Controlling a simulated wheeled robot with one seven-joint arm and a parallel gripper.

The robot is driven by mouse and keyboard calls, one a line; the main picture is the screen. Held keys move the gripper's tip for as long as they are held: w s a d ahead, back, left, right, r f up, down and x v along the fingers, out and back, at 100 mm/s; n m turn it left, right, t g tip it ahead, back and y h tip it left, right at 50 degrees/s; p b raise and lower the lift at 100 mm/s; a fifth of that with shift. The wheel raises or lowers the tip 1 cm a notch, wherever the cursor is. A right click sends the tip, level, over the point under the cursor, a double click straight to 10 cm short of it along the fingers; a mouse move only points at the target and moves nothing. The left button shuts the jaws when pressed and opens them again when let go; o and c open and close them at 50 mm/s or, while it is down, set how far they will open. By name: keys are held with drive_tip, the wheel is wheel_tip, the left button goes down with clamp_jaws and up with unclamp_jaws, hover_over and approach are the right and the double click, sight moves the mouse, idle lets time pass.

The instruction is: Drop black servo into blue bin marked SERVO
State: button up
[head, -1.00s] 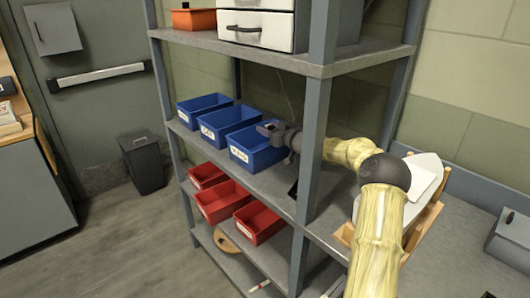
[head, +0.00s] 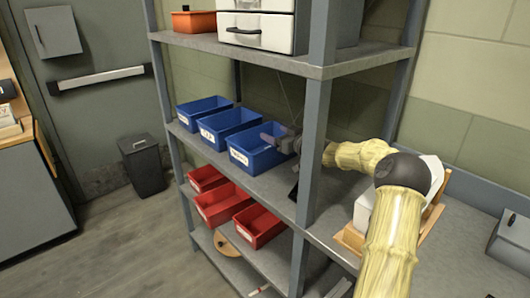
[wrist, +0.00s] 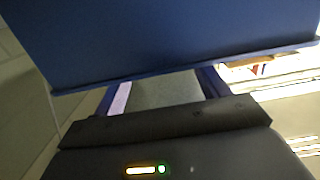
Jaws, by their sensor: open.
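Three blue bins stand in a row on the middle shelf; their labels are too small to read surely. My gripper (head: 272,140) is at the right rim of the nearest blue bin (head: 243,160). It is open, and no servo shows between its fingers (wrist: 160,92). In the wrist view a blue bin wall (wrist: 170,40) fills the upper part, close to the fingers. I cannot make out the black servo; the bin's floor is mostly hidden. A dark item (head: 294,192) lies on the shelf by the post, and I cannot tell what it is.
The grey shelf post (head: 312,150) stands in front of my arm. Red bins (head: 222,204) sit on the shelf below. White drawers (head: 257,30) stand on the shelf above. A wooden rack (head: 350,238) is close below my arm at right.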

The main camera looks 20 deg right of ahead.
drive_tip(key=v, duration=0.8)
idle(0.4)
